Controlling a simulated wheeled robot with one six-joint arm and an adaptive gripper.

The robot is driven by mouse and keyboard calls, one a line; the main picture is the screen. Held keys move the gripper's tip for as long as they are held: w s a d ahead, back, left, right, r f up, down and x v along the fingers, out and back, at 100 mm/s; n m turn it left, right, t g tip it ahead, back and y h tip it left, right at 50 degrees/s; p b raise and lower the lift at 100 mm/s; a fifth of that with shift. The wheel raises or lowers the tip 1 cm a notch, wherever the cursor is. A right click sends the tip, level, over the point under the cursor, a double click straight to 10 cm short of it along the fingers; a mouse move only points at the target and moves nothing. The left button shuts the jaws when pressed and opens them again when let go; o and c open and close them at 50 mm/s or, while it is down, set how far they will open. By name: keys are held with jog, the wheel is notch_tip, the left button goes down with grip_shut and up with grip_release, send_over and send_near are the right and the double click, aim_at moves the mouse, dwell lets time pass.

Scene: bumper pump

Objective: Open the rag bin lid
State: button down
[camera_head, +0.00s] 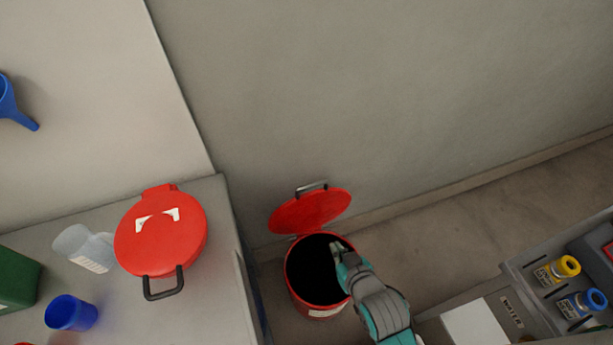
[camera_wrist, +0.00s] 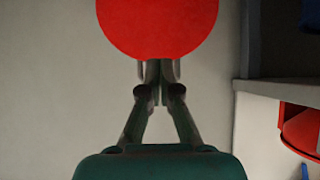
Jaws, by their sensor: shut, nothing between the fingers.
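The red rag bin (camera_head: 293,284) stands on the floor beside the bench, its dark inside showing. Its red lid (camera_head: 310,210) is swung up and stands open at the bin's back, leaning towards the wall, with a grey handle (camera_head: 312,187) at its top edge. My gripper (camera_head: 338,250) is over the right part of the bin's mouth and hides some of the rim. In the wrist view, my gripper (camera_wrist: 153,72) is shut and empty, its fingertips just below the red lid's disc (camera_wrist: 157,25). A handle shows behind the fingertips there; I cannot tell whether they touch.
A second red round-lidded container (camera_head: 160,232) with a black handle sits on the grey bench (camera_head: 225,215) at left, near a blue cup (camera_head: 70,313) and a clear beaker (camera_head: 82,247). A grey cart (camera_head: 530,318) with yellow-capped and blue-capped bottles is at right.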

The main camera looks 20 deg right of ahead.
jog(key=g, duration=0.2)
send_near(308, 187)
notch_tip(308, 187, down, 4)
jog(key=w+r+g, duration=0.2)
jog(key=w+r, duration=0.5)
jog(key=r, duration=0.1)
jog(key=shift+w+f, duration=0.2)
jog(key=shift+f, duration=1.35)
jog(key=shift+w+f, duration=0.25)
jog(key=shift+f, duration=1.35)
jog(key=shift+w+f, duration=0.2)
jog(key=shift+f, duration=1.35)
jog(key=shift+s+f, duration=0.2)
jog(key=shift+s, duration=0.45)
jog(key=shift+t, duration=0.5)
jog(key=s, duration=0.5)
jog(key=shift+f, duration=0.25)
jog(key=shift+w, duration=0.1)
